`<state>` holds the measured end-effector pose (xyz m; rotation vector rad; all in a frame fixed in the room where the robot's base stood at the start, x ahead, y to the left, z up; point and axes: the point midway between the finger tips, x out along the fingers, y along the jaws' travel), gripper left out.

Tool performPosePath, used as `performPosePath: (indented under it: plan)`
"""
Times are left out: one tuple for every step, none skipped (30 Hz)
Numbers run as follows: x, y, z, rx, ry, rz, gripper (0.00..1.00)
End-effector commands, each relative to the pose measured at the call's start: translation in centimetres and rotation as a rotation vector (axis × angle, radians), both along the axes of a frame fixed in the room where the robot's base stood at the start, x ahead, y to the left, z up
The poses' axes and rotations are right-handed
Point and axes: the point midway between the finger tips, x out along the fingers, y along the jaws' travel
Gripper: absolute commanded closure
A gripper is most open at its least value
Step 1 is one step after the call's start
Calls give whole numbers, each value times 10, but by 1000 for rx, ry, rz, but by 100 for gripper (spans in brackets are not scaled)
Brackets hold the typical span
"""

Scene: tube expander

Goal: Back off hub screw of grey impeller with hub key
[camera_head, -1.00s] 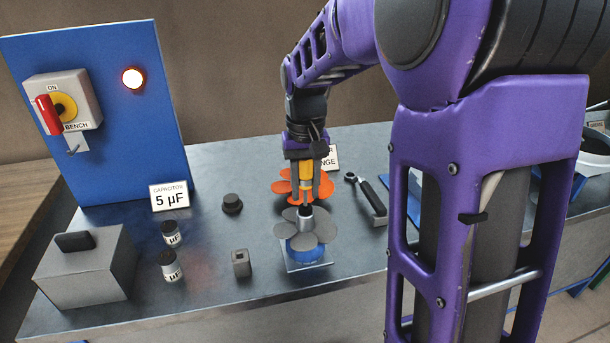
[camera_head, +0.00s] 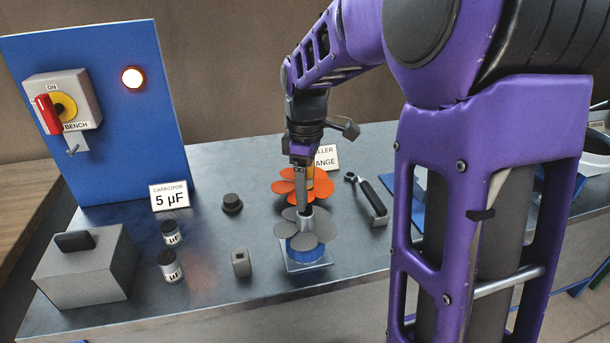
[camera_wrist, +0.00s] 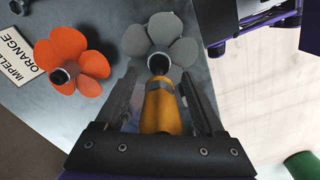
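The grey impeller (camera_head: 318,236) sits on a blue base on a small square plate at the front of the bench. It also shows in the wrist view (camera_wrist: 177,29). My gripper (camera_head: 302,196) points down right above its hub. In the wrist view my gripper (camera_wrist: 160,82) is shut on the orange-yellow handle of the hub key (camera_wrist: 158,110). The key's grey collar and dark tip line up with the impeller's hub and appear to meet it. The hub screw is hidden under the key, so I cannot tell how deep the tip sits.
An orange impeller (camera_head: 289,187) stands just behind, with a label card (camera_head: 327,157). A black-handled tool (camera_head: 373,200) lies to the right. A dark knob (camera_head: 232,203), a small grey block (camera_head: 241,263), capacitors (camera_head: 171,266) and a grey box (camera_head: 85,265) stand to the left.

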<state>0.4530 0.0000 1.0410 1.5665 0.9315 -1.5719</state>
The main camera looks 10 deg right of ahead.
Motion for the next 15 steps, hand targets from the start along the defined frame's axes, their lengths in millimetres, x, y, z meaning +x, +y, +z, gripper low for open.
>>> performPosePath:
  plan:
    - [0,0,1,0,-1,0,29]
    - [0,0,1,0,-1,-1,29]
    - [0,0,1,0,-2,-1,29]
    - [0,0,1,0,-2,-1,29]
    - [1,0,1,0,-2,-1,29]
    - [1,0,1,-1,-3,-1,29]
    - [1,0,2,-1,-3,-1,29]
    - [1,0,3,-1,-3,-2,29]
    - [1,0,4,-1,-3,-2,29]
    - [1,0,6,-1,-4,-2,29]
    - [1,0,8,0,-4,-2,29]
    - [1,0,12,0,-4,-2,29]
    - [1,0,15,0,-4,-2,29]
    - [1,0,18,0,-4,-2,29]
    - [1,0,23,0,-4,-2,29]
